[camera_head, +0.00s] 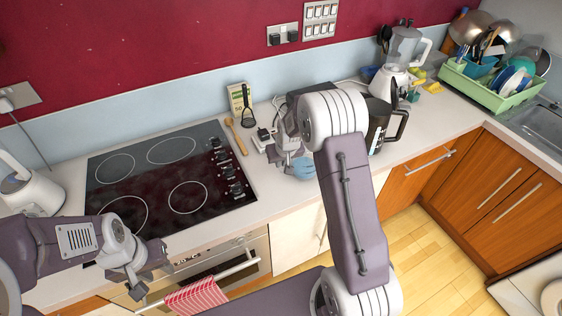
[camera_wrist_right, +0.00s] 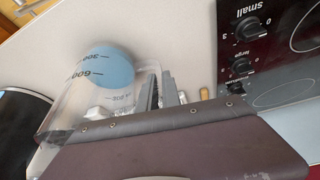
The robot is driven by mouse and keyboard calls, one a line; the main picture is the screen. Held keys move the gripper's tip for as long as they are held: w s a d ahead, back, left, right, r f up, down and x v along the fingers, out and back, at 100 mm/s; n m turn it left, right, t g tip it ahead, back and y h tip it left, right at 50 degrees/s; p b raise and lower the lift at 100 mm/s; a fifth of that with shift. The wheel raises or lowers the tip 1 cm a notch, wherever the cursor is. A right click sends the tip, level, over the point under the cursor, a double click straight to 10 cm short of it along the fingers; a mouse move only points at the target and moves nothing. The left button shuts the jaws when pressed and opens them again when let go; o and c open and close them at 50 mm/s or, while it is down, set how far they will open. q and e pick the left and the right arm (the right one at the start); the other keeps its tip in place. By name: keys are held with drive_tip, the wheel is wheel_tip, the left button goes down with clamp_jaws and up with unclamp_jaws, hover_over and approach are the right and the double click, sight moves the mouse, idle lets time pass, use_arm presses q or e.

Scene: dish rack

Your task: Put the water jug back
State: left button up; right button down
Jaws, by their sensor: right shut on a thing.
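The water jug (camera_wrist_right: 92,88) is a clear measuring jug with blue water and printed marks. Its blue water also shows in the head view (camera_head: 298,170), at the counter's front edge to the right of the hob. My right gripper (camera_wrist_right: 168,90) is shut on the jug at its side; the exact grip is partly hidden by the wrist. In the head view my right gripper (camera_head: 284,158) is just left of the blue water. I cannot tell whether the jug touches the counter. My left gripper (camera_head: 152,280) is open and empty in front of the oven.
A black kettle-like jug (camera_head: 381,124) stands close right of the water jug. The black hob (camera_head: 160,178) lies left, with a wooden spoon (camera_head: 236,136) beside it. A blender (camera_head: 398,62) and a green dish rack (camera_head: 492,88) stand further right. The counter (camera_head: 432,124) is clear before the blender.

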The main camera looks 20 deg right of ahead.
drive_tip(key=shift+f, duration=0.25)
idle(0.4)
drive_tip(key=c, duration=1.5)
unclamp_jaws()
drive_tip(key=c, duration=0.4)
drive_tip(key=shift+r, duration=0.1)
drive_tip(key=shift+p+v, duration=1.95)
drive_tip(key=shift+v, duration=1.15)
